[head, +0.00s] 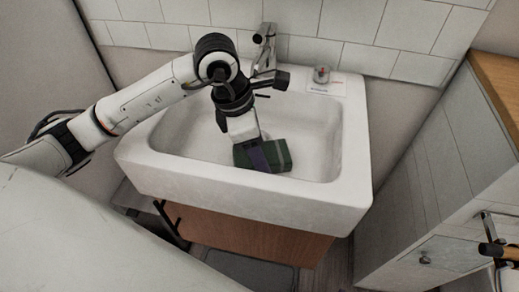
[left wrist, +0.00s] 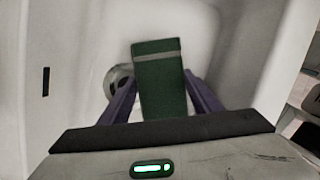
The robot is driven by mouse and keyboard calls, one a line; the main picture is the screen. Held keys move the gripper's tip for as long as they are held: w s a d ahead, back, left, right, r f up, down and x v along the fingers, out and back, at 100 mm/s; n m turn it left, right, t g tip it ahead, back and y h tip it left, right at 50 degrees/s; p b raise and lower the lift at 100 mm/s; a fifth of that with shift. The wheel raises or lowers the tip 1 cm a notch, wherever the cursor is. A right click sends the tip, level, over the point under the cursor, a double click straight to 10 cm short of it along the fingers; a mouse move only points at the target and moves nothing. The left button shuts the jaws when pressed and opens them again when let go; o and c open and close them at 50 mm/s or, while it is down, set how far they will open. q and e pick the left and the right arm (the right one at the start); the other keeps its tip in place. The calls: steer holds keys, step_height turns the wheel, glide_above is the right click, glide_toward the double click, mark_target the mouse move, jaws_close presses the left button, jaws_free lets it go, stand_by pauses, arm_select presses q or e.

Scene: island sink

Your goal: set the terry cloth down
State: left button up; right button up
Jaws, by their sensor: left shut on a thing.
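The green terry cloth (head: 278,155) is a folded block with a pale stripe, and it is in the sink basin area in the head view. My left gripper (head: 258,157) reaches down over the basin and is shut on the cloth. In the left wrist view the cloth (left wrist: 160,80) stands between the two purple fingers of my left gripper (left wrist: 161,95). A drain shows behind it. I cannot tell whether the cloth touches the basin floor.
The white sink (head: 240,190) stands against a tiled wall, with a metal tap (head: 264,45) behind my left gripper. A small glass item (head: 321,75) and a label card (head: 325,88) sit on the back right ledge. The basin's right side is empty. A wooden counter (head: 500,85) lies far right.

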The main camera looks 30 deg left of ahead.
arm_select(q)
steer(key=shift+f, duration=0.2)
steer(key=o, duration=1.2)
steer(key=shift+r, duration=0.15)
steer(key=shift+c, duration=0.2)
arm_select(e)
steer(key=shift+f, duration=0.15)
arm_select(q)
steer(key=shift+r, duration=0.3)
steer(key=p+v, duration=0.1)
steer(key=v, duration=1)
steer(key=shift+r, duration=0.3)
arm_select(e)
steer(key=shift+r, duration=0.55)
arm_select(q)
steer(key=shift+s+a, duration=0.1)
steer(key=shift+s, duration=0.05)
arm_select(e)
steer(key=shift+w+r, duration=0.1)
steer(key=shift+r, duration=0.05)
